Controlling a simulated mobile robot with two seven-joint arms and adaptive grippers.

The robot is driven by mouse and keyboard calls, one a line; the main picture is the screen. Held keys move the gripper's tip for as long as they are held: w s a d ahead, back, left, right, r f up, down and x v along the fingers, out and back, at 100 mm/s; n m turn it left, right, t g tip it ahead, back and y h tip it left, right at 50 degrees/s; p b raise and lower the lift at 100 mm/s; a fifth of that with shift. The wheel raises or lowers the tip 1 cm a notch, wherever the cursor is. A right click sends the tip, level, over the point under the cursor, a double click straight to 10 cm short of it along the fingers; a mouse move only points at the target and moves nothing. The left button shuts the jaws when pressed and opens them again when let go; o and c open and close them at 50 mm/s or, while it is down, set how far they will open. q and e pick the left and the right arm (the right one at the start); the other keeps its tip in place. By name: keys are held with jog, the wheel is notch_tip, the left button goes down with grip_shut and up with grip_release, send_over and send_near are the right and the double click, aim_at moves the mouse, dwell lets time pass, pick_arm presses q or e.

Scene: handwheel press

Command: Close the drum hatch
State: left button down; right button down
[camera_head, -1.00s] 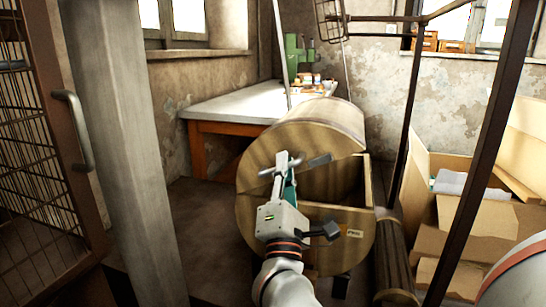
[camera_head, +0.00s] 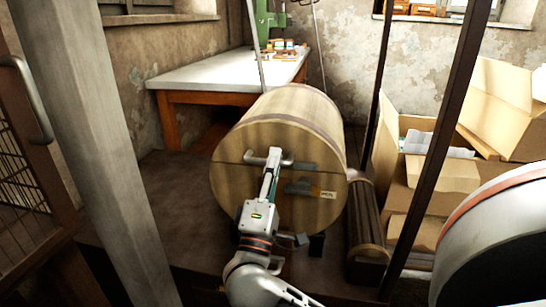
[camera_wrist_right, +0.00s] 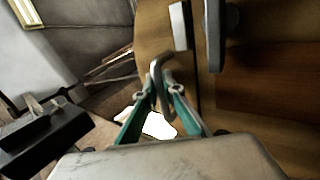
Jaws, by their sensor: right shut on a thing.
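The wooden drum (camera_head: 300,125) lies on its side, its round end facing me. Its end face looks like a full disc, with a seam across it and no dark opening showing. A grey metal handle (camera_head: 256,160) sits on the face near the seam. My right gripper (camera_head: 273,155) reaches up to the face and is shut on the handle. The right wrist view shows its green fingers (camera_wrist_right: 159,85) closed around a grey bar in front of the wood. My left gripper does not show.
A grey post (camera_head: 85,140) stands at left, beside a wire-mesh door (camera_head: 20,180). Dark metal bars (camera_head: 440,140) rise at right, before open cardboard boxes (camera_head: 445,185). A slatted wooden piece (camera_head: 366,220) stands right of the drum. A white-topped table (camera_head: 225,72) is behind.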

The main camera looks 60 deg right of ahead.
jog(key=shift+w+f, duration=0.1)
jog(key=shift+f, duration=0.1)
jog(key=c, duration=2.4)
grip_release()
jog(key=shift+a, duration=0.1)
jog(key=v, duration=0.7)
jog(key=shift+a+f, duration=0.1)
jog(key=shift+a, duration=0.1)
